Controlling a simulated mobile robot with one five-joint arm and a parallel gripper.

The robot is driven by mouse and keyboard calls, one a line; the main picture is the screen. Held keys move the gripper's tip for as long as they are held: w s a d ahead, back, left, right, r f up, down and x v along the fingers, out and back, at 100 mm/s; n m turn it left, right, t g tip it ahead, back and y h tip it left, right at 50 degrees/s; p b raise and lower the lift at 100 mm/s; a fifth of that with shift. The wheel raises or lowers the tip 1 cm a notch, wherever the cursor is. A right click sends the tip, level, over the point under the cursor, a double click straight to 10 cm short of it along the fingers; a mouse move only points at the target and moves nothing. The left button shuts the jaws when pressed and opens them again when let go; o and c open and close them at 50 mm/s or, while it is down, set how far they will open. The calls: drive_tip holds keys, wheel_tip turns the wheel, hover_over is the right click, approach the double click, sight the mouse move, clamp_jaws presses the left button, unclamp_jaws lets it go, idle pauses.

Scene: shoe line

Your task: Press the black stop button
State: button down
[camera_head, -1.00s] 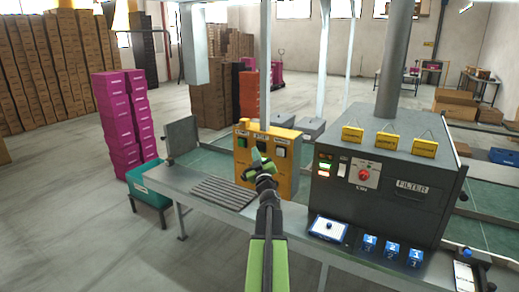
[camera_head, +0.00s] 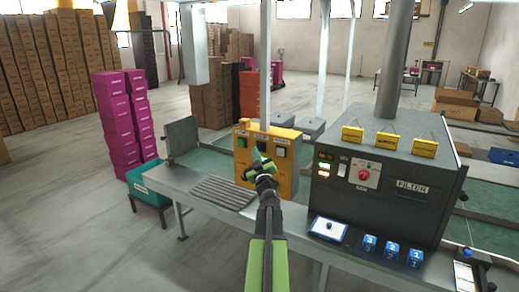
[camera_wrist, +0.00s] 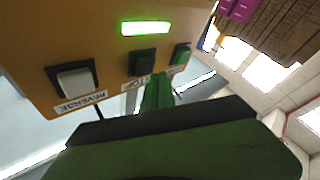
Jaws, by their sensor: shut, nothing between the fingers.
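The black stop button (camera_wrist: 143,62) sits on the yellow control box (camera_wrist: 100,35), between a white reverse button (camera_wrist: 75,82) and a green button (camera_wrist: 181,54). A green light (camera_wrist: 146,27) glows above it. My gripper (camera_wrist: 157,82) is shut and empty. Its tip is over the label strip beside the black button; I cannot tell whether it touches the box.
A dark machine (camera_head: 375,200) with a red knob stands right of the control box. A ribbed grey mat (camera_head: 222,193) lies on the bench (camera_head: 185,182) to the left. A blue-white device (camera_head: 328,229) and several blue blocks (camera_head: 391,250) are at the front right.

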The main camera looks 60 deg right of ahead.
drive_tip(key=shift+d, duration=0.1)
drive_tip(key=shift+d, duration=0.3)
drive_tip(key=shift+d, duration=0.6)
idle(0.7)
idle(0.3)
drive_tip(key=shift+a, duration=1)
drive_tip(key=a, duration=0.5)
idle(0.5)
